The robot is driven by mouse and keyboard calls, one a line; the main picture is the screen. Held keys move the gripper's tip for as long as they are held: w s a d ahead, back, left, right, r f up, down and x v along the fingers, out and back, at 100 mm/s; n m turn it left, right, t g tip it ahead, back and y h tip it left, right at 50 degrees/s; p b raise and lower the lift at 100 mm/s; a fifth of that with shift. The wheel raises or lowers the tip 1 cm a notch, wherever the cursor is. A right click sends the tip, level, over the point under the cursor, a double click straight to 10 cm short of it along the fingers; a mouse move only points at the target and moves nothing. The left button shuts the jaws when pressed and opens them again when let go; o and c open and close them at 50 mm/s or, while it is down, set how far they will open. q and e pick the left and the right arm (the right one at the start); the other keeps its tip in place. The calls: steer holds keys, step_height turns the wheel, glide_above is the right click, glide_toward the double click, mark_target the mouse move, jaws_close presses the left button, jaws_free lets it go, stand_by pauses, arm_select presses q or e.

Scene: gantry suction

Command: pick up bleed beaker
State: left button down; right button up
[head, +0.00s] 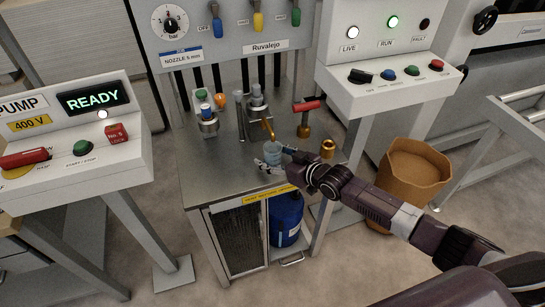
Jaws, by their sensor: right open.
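The bleed beaker (272,152) looks like a small clear, bluish cup. It stands upright on the steel cabinet top, just below an orange-brown spout (268,130). My right gripper (270,162) comes in from the right at the front edge of the cabinet. It is open, with its fingers at the near side of the beaker. I cannot tell whether the fingers touch it. Part of the beaker's lower side is hidden by the fingers. My left gripper is not in view.
A red-handled valve (305,118) and a brass fitting (327,149) stand right of the beaker. Metal fittings (208,121) stand at the left. A blue drum (286,218) sits below. A brown bin (411,168) stands on the right. The left cabinet top (205,165) is clear.

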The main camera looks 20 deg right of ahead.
steer(key=c, duration=1.4)
steer(key=shift+r, duration=0.1)
steer(key=shift+c, duration=0.2)
